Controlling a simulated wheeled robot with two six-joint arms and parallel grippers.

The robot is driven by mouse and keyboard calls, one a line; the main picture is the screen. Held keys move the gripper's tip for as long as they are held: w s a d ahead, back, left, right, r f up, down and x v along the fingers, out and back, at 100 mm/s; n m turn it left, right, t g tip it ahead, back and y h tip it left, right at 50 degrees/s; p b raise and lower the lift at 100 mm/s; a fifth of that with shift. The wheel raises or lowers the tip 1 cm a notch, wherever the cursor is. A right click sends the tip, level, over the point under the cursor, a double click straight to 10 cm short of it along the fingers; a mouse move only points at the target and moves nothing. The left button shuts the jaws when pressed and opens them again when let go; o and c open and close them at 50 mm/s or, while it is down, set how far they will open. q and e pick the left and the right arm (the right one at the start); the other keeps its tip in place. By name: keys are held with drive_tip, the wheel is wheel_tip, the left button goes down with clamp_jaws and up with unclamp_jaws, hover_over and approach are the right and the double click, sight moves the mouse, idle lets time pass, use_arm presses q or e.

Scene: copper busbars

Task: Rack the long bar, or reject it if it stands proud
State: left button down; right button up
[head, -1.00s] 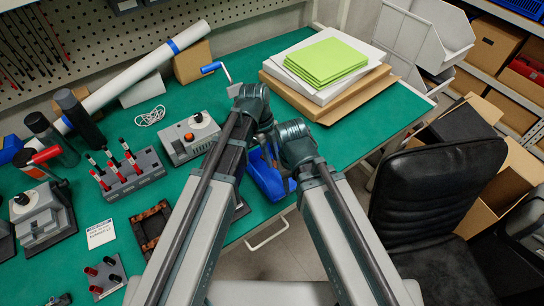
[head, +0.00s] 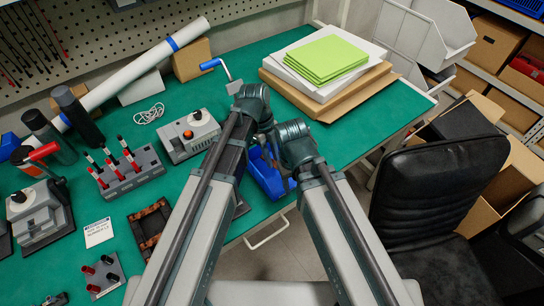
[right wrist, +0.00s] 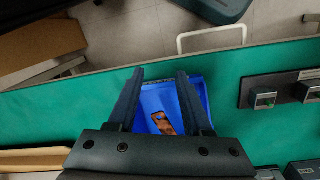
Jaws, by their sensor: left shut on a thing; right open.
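The long bar cannot be made out in either view. My left arm comes up the middle of the head view; its jaws and anything in them are hidden behind the arm links. My right gripper (right wrist: 158,75) is open in the right wrist view, its two fingers apart above a blue bin (right wrist: 150,93). A small copper-coloured piece (right wrist: 163,123) with a dark mark shows inside the bin. The bin also shows in the head view (head: 266,176), partly behind my arms. A dark tray (head: 150,230) with copper-brown edges lies on the green table.
A grey box with an orange-marked dial (head: 188,136), a grey block with red-and-black posts (head: 129,174) and a white card (head: 98,232) stand left. Green sheets (head: 326,59) lie on boxes at the back. A black chair (head: 435,195) stands right, beyond the table edge.

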use_arm(q)
drive_tip(key=shift+f+b, duration=0.55)
drive_tip(key=shift+f, duration=0.1)
use_arm(e)
drive_tip(key=shift+f, duration=0.65)
use_arm(q)
drive_tip(key=c, duration=0.6)
unclamp_jaws()
drive_tip(key=shift+r, duration=0.15)
use_arm(e)
drive_tip(key=shift+r, duration=0.2)
use_arm(q)
drive_tip(key=shift+r+p, duration=1.4)
drive_tip(key=shift+p, duration=0.15)
use_arm(e)
drive_tip(key=shift+r, duration=1.35)
